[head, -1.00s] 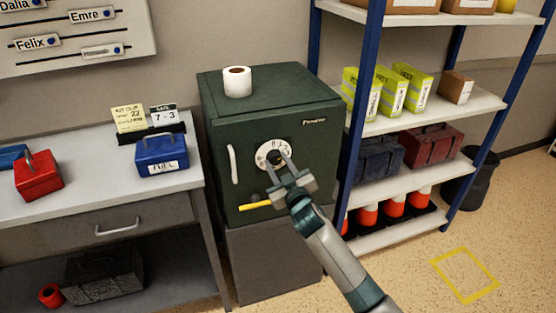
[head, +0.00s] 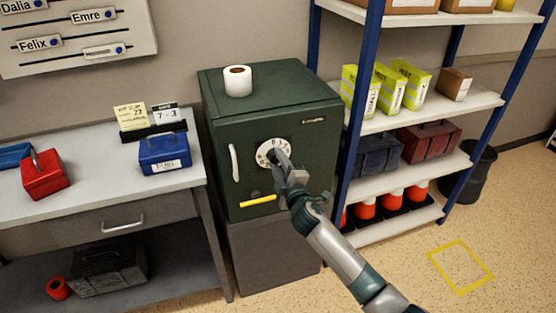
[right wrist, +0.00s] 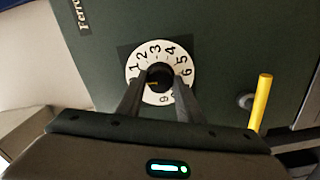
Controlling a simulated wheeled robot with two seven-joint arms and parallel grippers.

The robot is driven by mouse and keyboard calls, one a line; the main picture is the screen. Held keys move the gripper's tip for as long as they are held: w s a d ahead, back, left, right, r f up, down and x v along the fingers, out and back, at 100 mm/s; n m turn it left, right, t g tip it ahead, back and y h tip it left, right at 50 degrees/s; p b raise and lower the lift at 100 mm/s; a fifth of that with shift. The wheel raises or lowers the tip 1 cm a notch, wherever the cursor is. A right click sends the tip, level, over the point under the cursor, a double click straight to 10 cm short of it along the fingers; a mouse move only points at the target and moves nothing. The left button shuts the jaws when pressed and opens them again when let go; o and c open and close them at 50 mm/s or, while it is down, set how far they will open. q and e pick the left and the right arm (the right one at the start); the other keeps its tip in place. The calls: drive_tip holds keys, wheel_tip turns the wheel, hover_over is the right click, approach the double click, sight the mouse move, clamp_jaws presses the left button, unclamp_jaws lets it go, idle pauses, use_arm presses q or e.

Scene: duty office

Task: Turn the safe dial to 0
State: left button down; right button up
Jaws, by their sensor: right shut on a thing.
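The dark green safe (head: 310,165) stands on a grey base, with a white numbered dial (head: 264,154) on its door. My right gripper (head: 279,160) is at the dial in the head view and covers part of it. In the right wrist view, its two fingers are closed on the dark central knob (right wrist: 159,78) of the dial (right wrist: 134,75). The numbers 1 to 6 show around the ring; the lower part is partly hidden by the fingers. The safe's pale handle (head: 234,162) is left of the dial, and a yellow lever (head: 257,200) is below. My left gripper is not in view.
A toilet roll (head: 238,80) stands on the safe. Left is a desk (head: 100,180) with a blue box (head: 163,154), a red box (head: 43,175) and a card reading 7 - 3 (head: 166,117). Right is a blue-posted shelf rack (head: 357,130) with several boxes, close beside the safe.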

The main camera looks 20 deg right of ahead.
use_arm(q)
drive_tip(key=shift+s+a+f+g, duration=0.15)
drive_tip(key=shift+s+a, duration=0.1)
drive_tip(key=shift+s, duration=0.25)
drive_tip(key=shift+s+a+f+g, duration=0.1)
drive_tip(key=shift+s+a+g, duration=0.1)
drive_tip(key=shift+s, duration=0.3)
use_arm(e)
drive_tip(key=shift+n, duration=0.8)
drive_tip(key=o, duration=1.1)
drive_tip(key=shift+c, duration=0.2)
drive_tip(key=shift+s, duration=0.65)
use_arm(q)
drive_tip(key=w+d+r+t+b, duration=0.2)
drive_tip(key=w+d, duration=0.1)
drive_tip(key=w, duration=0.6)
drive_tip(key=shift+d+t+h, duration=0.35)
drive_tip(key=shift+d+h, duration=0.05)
use_arm(e)
drive_tip(key=s, duration=1.6)
drive_tip(key=shift+d, duration=0.25)
